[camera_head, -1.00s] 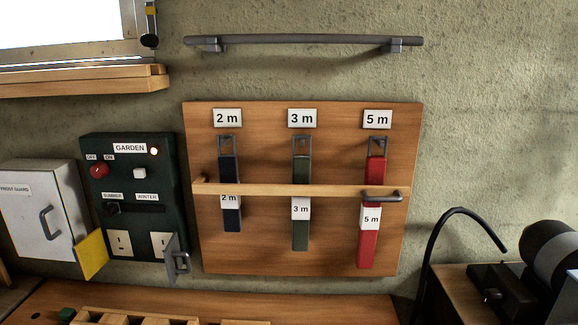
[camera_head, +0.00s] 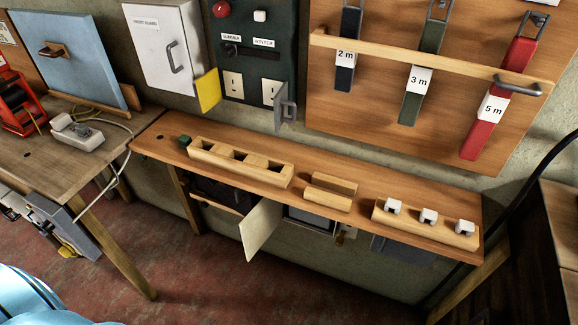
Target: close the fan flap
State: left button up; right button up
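No flap in view carries a readable fan label, so I cannot tell which one is the fan flap. On the dark green control panel (camera_head: 266,45), a grey flap with a handle (camera_head: 286,107) stands open beside the right socket. A yellow flap (camera_head: 207,90) stands out at the left socket. Below the wooden shelf, a cream door (camera_head: 262,228) hangs open in front of a dark opening. Neither of my grippers is in view.
The narrow wooden shelf (camera_head: 345,215) carries a slotted wooden block (camera_head: 240,165), a small wooden rack (camera_head: 331,192) and a block with white plugs (camera_head: 425,225). A workbench (camera_head: 60,160) stands left. Red floor is free in front.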

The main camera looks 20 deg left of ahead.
aim_at(256, 228)
jog(key=j+z, duration=0.15)
jog(key=j, duration=0.3)
jog(key=k+j+z, duration=0.1)
jog(key=j, duration=0.35)
jog(key=k+j+z, duration=0.15)
jog(key=j, duration=0.3)
jog(key=j+z, duration=0.15)
jog(key=j, duration=0.3)
jog(key=k+j+z, duration=0.1)
jog(key=j, duration=0.3)
jog(key=k+j+z, duration=0.15)
jog(key=j, duration=0.3)
jog(key=k+j+z, duration=0.25)
jog(key=k+j, duration=0.2)
jog(key=j, duration=0.3)
jog(key=l, duration=0.3)
jog(key=i+l+z, duration=0.15)
jog(key=k+l, duration=0.05)
jog(key=l, duration=0.05)
